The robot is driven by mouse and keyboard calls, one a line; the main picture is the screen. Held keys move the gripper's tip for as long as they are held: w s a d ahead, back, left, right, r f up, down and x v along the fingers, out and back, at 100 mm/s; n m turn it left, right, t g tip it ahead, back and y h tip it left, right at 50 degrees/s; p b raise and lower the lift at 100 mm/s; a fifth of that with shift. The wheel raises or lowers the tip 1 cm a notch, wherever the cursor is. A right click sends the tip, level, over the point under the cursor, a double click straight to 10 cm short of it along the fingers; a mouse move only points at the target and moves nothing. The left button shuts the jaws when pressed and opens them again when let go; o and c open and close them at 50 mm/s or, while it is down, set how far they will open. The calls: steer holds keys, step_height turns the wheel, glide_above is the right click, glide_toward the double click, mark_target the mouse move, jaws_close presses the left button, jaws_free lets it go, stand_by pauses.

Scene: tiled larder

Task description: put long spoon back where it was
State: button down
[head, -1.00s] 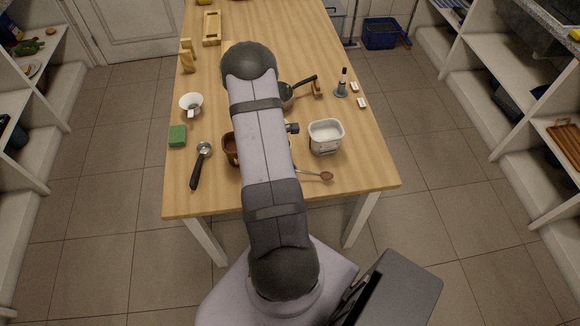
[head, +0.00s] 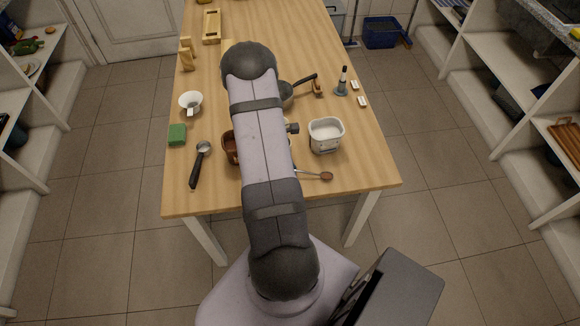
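A long spoon (head: 325,176) lies near the front edge of the wooden table, right of my arm. Its brownish bowl end points right, and its other end is hidden behind my arm. My arm reaches up over the table and covers the middle of the picture. My gripper is hidden behind the arm, so its fingers and anything in them do not show.
A white container (head: 325,136) stands just behind the spoon; a brown one (head: 230,147) is partly hidden by my arm. A dark-handled pan (head: 306,81), a grey upright tool (head: 342,83), a white cup (head: 190,102), a green sponge (head: 177,135) and a black-handled scoop (head: 200,166) stand around.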

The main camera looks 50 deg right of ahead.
steer(key=shift+f, duration=0.1)
stand_by(0.3)
steer(key=c, duration=1.8)
jaws_free()
steer(key=p+v, duration=0.5)
steer(key=v, duration=0.2)
steer(key=shift+r, duration=0.2)
